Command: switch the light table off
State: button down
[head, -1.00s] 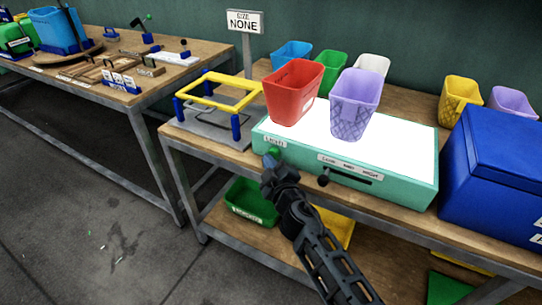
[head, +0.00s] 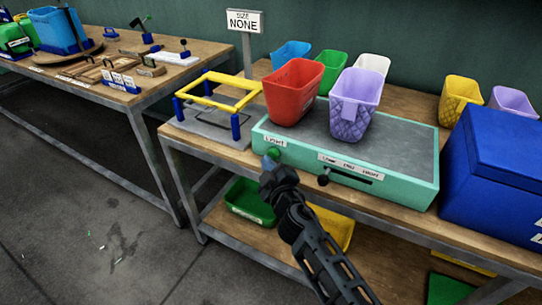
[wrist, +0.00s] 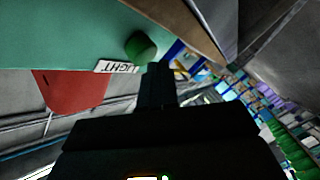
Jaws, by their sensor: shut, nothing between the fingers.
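The light table (head: 405,178) is a teal box on the workbench, and its top panel is dark grey and unlit. A green round button (head: 274,153) sits at the left of its front face, below a label reading LIGHT. In the wrist view the green button (wrist: 141,47) is beside the LIGHT label (wrist: 117,67). My gripper (head: 270,165) is shut and empty, with its tip just below and in front of the button. In the wrist view its fingers (wrist: 157,75) point close to the button; I cannot tell whether they touch it.
A red bin (head: 292,92) and a purple bin (head: 354,106) stand on the light table. A slider knob (head: 323,180) sticks out of its front. A blue box (head: 492,172) stands to the right, a yellow frame (head: 219,90) to the left.

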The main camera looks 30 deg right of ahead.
jog(key=s+a+b, duration=0.2)
jog(key=s+a, duration=0.1)
jog(key=a, duration=0.2)
jog(key=shift+s, duration=0.25)
dwell(0.6)
jog(key=s+f+m+g+y, duration=0.1)
jog(key=s+f, duration=0.2)
jog(key=s, duration=1)
jog(key=s+f+m+g+y, duration=0.1)
jog(key=s+f+m, duration=0.15)
jog(key=s, duration=1.05)
jog(key=s+d+r+m, duration=0.1)
jog(key=s+r+m, duration=0.1)
jog(key=s+r, duration=0.5)
jog(key=s+d+r+m, duration=0.1)
jog(key=s+r, duration=0.6)
jog(key=s, duration=0.7)
jog(key=shift+m, duration=0.75)
